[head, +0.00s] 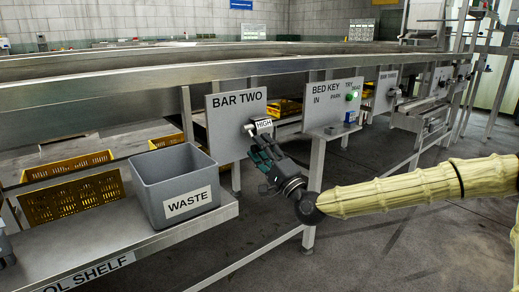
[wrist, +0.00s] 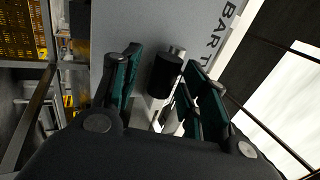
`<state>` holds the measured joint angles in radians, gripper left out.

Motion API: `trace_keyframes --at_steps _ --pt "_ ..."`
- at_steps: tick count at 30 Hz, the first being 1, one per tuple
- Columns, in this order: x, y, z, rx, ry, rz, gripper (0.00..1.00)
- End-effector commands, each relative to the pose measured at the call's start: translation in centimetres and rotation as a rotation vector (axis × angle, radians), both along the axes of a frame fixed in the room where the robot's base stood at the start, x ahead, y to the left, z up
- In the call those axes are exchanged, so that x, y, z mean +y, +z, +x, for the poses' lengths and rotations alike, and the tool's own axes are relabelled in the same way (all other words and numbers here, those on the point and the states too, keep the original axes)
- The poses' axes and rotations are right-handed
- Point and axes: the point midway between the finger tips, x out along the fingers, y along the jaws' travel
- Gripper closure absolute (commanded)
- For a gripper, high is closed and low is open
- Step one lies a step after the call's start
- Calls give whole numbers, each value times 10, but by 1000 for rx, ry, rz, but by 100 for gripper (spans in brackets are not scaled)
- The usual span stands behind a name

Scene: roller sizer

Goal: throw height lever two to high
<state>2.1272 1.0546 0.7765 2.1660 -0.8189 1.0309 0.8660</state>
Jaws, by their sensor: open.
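The BAR TWO panel (head: 228,112) is a grey upright plate on the machine's side. A small HIGH label (head: 263,125) shows near its right edge. My gripper (head: 259,150) is just in front of the panel, below the label, and hides much of the lever there. In the wrist view, the lever's black cylindrical knob (wrist: 165,76) and pale metal parts lie between the green fingers of my open gripper (wrist: 160,88). The panel (wrist: 135,25) is behind them. I cannot tell whether the fingers touch the knob.
A grey WASTE bin (head: 172,190) stands on the metal tool shelf (head: 110,262) left of my gripper. The BED KEY panel (head: 331,110), with a lit green lamp (head: 350,96), is to the right. Yellow crates (head: 75,195) sit under the machine. The floor in front is clear.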

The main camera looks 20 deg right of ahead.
Motion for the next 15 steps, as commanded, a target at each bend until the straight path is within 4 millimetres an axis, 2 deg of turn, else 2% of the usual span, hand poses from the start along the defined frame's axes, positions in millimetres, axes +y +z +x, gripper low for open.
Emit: trace_keyframes --at_steps 15 --pt "-25 -34 -69 2 0 2 56"
